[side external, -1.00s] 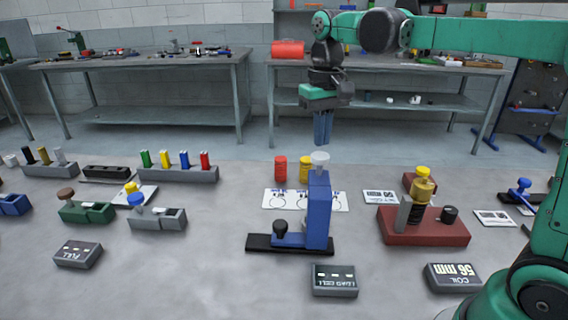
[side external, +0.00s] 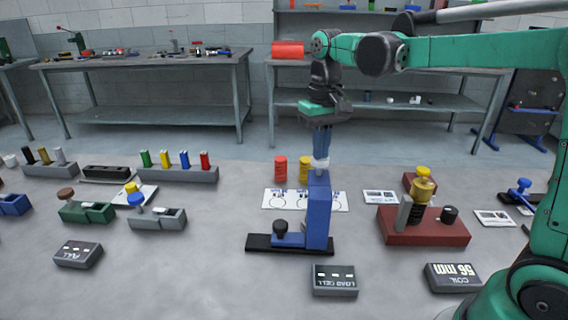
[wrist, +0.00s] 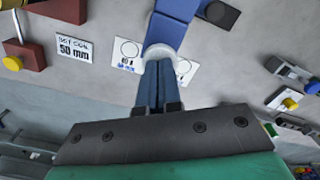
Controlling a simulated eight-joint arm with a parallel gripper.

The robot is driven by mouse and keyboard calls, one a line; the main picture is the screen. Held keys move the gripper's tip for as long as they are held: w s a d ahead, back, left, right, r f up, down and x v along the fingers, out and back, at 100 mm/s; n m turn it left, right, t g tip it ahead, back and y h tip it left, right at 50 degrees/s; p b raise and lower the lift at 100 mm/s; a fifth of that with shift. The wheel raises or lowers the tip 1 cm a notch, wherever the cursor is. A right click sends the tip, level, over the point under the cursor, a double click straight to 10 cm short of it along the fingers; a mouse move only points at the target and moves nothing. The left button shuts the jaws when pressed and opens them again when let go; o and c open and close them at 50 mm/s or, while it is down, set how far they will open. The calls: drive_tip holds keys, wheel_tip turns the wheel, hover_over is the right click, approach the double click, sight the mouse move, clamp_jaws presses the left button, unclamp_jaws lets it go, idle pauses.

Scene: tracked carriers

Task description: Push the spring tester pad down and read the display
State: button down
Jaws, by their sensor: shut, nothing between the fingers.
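My gripper (side external: 322,150) is shut and empty, pointing straight down over the blue tester (side external: 319,215). Its fingertips (wrist: 158,65) meet the white round pad (side external: 320,165) on top of the blue column; the pad also shows in the wrist view (wrist: 160,50). The fingers hide part of the pad, and I cannot tell how firmly they touch. The grey display (side external: 334,281) in front, labelled LOAD CELL upside down, shows only dashes. To the right, a red-based device (side external: 425,232) carries a dark coil under a yellow pad (side external: 423,184).
Red (side external: 280,169) and yellow (side external: 305,170) cylinders stand just behind the blue tester, near a white card (side external: 279,200). A card reading 50 mm (wrist: 74,48) lies beside the red base. Green and grey fixtures stand at the left.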

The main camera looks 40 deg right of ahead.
drive_tip(key=shift+f, duration=1)
idle(1.2)
drive_tip(key=shift+r, duration=3.3)
drive_tip(key=shift+f, duration=1.9)
